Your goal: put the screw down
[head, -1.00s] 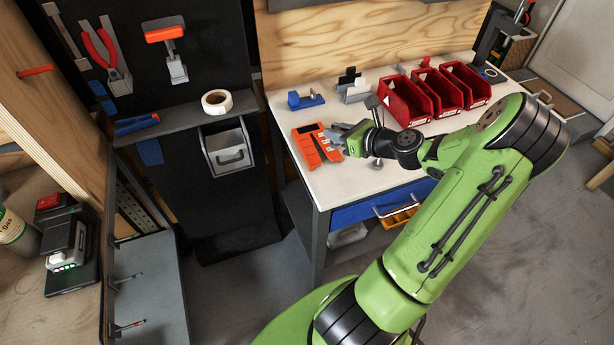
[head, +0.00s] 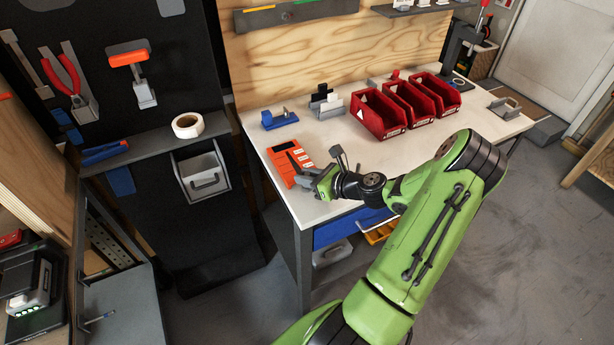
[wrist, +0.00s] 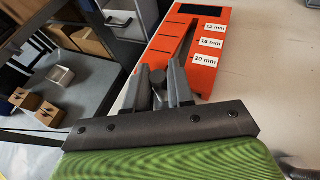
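A small dark grey screw (wrist: 158,78) shows between the fingertips of my gripper (wrist: 161,88) in the wrist view, and the fingers look closed on it. In the head view my gripper (head: 308,178) is low over the white workbench (head: 322,140), at the near right side of the orange gauge block (head: 283,166). The block also shows in the wrist view (wrist: 208,52), just beyond the fingertips, with a slot and labels for 12, 16 and 20 mm. The screw is too small to make out in the head view.
Red bins (head: 380,116) line the back right of the bench. A blue tape dispenser (head: 279,119) and a grey holder (head: 330,108) stand behind the block. The bench's left edge is close to the block. Bare white top lies behind my gripper.

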